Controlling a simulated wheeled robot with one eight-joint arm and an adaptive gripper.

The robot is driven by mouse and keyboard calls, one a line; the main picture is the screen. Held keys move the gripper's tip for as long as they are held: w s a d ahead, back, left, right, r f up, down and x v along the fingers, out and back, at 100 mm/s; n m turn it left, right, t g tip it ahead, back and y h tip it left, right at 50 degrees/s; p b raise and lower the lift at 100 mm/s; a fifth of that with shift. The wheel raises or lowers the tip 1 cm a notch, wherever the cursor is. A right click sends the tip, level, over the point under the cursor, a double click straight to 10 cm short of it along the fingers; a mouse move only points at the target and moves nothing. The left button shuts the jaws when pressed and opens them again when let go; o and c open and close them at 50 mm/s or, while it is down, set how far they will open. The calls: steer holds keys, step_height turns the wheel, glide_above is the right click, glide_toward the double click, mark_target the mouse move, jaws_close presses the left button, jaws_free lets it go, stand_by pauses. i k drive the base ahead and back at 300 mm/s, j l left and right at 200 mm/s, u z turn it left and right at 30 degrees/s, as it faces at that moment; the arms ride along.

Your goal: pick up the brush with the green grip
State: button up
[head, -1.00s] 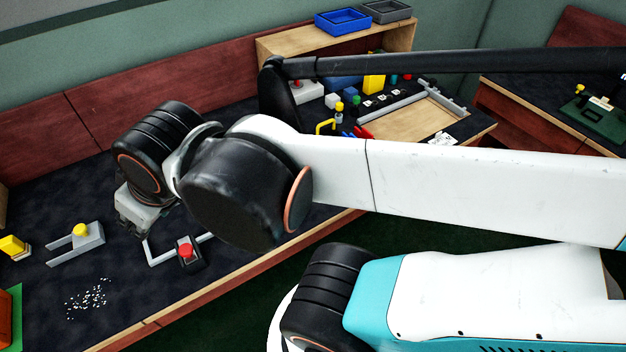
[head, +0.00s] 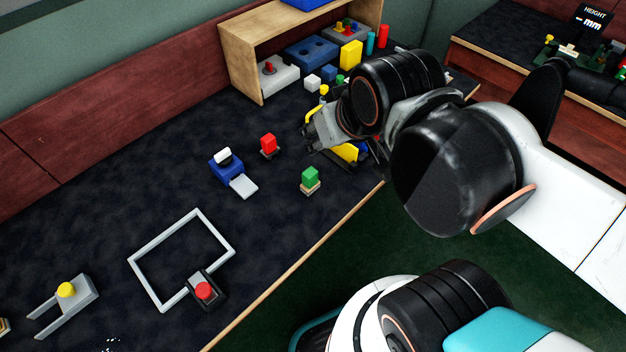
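The brush with the green grip (head: 310,176) stands upright on the dark bench, near its front edge. Its grip is a green block on a pale, tan base. My gripper (head: 312,142) is above and just right of it in the picture, apart from it. The gripper is small and partly dark here, so I cannot tell how far its fingers are apart. A similar brush with a red grip (head: 268,143) stands further back and to the left.
A blue dustpan-like tool (head: 228,170) with a white knob lies left of the brushes. A grey square frame (head: 147,285) with a red knob lies further left. A wooden shelf (head: 237,62) stands behind. Yellow items (head: 345,152) lie close by my gripper.

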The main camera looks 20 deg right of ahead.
mark_target(310, 183)
steer(key=u, duration=1.8)
steer(key=z, duration=1.85)
steer(key=j, duration=0.3)
steer(key=k+j+u, duration=0.1)
steer(key=j, duration=0.25)
